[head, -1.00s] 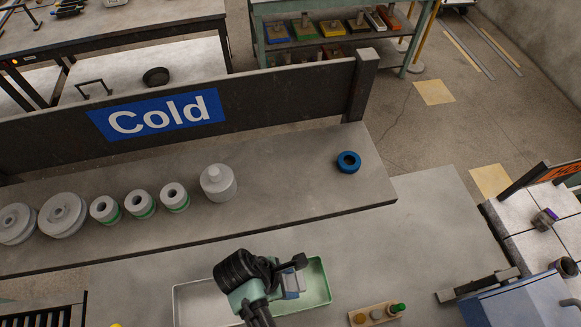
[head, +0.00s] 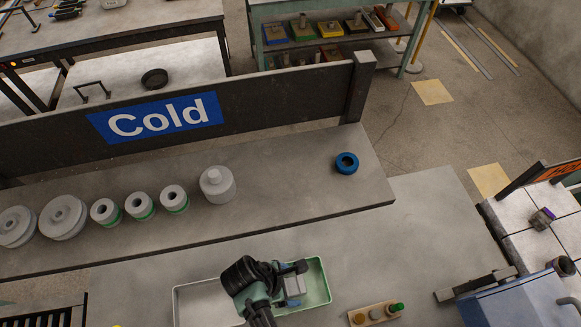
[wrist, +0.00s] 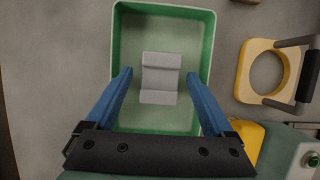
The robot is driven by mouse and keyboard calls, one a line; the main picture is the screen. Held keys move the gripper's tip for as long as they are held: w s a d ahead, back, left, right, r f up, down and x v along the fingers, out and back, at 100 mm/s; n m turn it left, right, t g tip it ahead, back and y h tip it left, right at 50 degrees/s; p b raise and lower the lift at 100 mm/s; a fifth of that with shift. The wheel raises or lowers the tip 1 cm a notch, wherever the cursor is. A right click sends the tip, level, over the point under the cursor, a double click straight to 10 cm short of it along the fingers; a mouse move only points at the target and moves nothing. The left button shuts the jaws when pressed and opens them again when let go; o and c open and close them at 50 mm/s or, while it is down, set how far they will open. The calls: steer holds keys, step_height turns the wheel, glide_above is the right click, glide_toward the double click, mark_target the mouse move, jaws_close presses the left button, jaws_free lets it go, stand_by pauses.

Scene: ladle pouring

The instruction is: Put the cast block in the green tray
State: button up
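The cast block (wrist: 160,78) is pale grey with a stepped shape. In the wrist view it lies inside the green tray (wrist: 180,26), near the tray's middle, and looks to be on its floor. My gripper (wrist: 158,76) is above the tray with its two blue fingers apart. The block shows between the fingers with a gap on both sides, so they do not hold it. In the head view my gripper (head: 292,284) covers much of the green tray (head: 321,286), and the block is mostly hidden there.
A white tray (head: 186,302) adjoins the green tray on the left. A small wooden rack (head: 375,313) with coloured pegs stands to the right. Behind, the shelf under the Cold sign (head: 155,117) holds grey castings and a blue ring (head: 346,163).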

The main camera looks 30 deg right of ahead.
steer(key=v, duration=1.2)
steer(key=shift+r, duration=0.2)
stand_by(0.4)
